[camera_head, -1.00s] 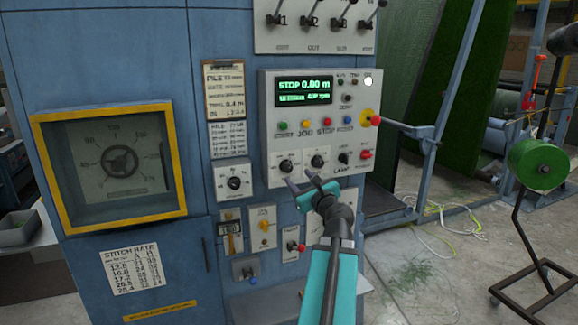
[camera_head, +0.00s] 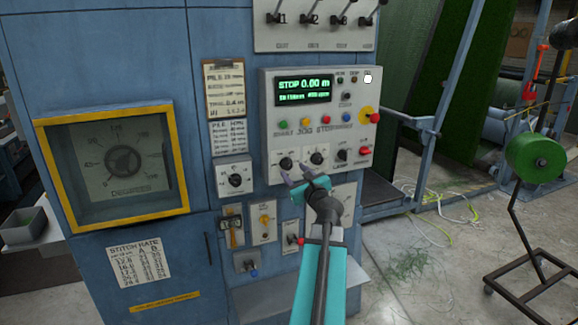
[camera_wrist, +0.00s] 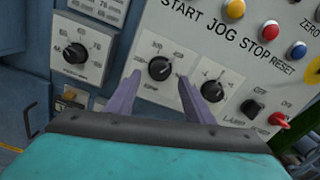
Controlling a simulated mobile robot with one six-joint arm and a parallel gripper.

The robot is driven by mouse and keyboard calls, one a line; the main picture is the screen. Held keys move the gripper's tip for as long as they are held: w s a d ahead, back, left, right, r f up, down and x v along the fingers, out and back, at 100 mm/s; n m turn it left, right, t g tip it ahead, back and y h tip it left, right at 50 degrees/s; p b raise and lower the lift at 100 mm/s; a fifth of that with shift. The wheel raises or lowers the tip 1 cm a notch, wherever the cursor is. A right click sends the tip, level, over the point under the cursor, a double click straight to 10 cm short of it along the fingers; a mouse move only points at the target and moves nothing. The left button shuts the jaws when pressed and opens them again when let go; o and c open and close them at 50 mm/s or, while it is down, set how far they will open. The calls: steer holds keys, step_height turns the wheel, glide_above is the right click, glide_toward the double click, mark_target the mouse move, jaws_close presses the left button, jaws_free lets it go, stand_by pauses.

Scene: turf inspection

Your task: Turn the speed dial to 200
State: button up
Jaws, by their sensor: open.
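The control panel carries two black knobs on pale plates. A third black dial (camera_head: 235,180) sits on a separate plate to the left, seen in the wrist view (camera_wrist: 76,52). I cannot tell which is marked speed. My gripper (camera_head: 294,171) is open and empty. In the wrist view its purple fingers (camera_wrist: 159,77) appear either side of the left knob; contact cannot be told.
A green display (camera_head: 304,89) reads STOP 0.00 m. Coloured buttons (camera_head: 305,122), a red lever switch (camera_head: 364,151) and a yellow-red knob (camera_head: 368,115) are close by. Lower plates with switches (camera_head: 264,220) sit below. Open floor (camera_head: 420,275) lies to the right.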

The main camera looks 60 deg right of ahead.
mark_target(288, 167)
steer(key=shift+p+x, duration=0.7)
steer(key=shift+x, duration=1.85)
steer(key=c, duration=1)
steer(key=shift+c, duration=0.2)
